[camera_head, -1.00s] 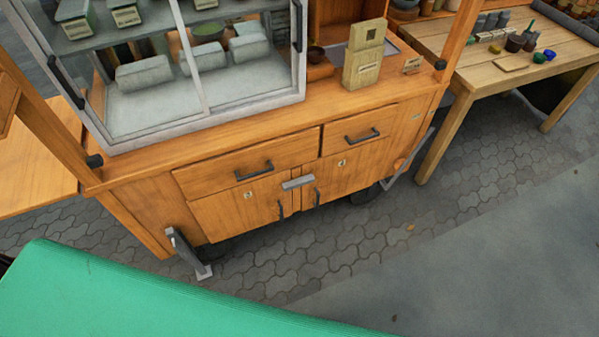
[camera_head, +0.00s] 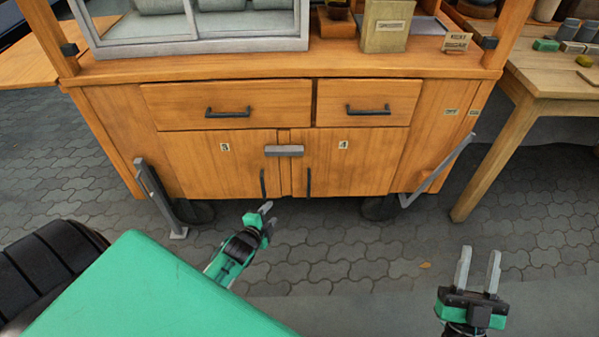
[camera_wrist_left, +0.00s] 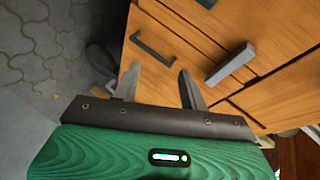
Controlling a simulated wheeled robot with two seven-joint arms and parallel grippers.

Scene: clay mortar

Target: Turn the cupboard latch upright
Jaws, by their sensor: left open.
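The cupboard latch (camera_head: 284,151) is a grey bar lying level across the seam between the two lower cupboard doors. In the left wrist view the latch (camera_wrist_left: 231,64) shows to the right of the fingers, with a clear gap. My left gripper (camera_head: 268,216) is open and empty, below the latch and in front of the cart. Its two spread fingers (camera_wrist_left: 158,70) show in the left wrist view. My right gripper (camera_head: 479,252) is open and empty at the lower right, its fingers pointing up, apart from the cart.
The wooden cart (camera_head: 340,70) has two drawers above the doors; dark vertical handles (camera_head: 309,182) sit on the doors below the latch. A wooden table (camera_head: 530,85) is at the right. The paving (camera_head: 340,250) in front is clear.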

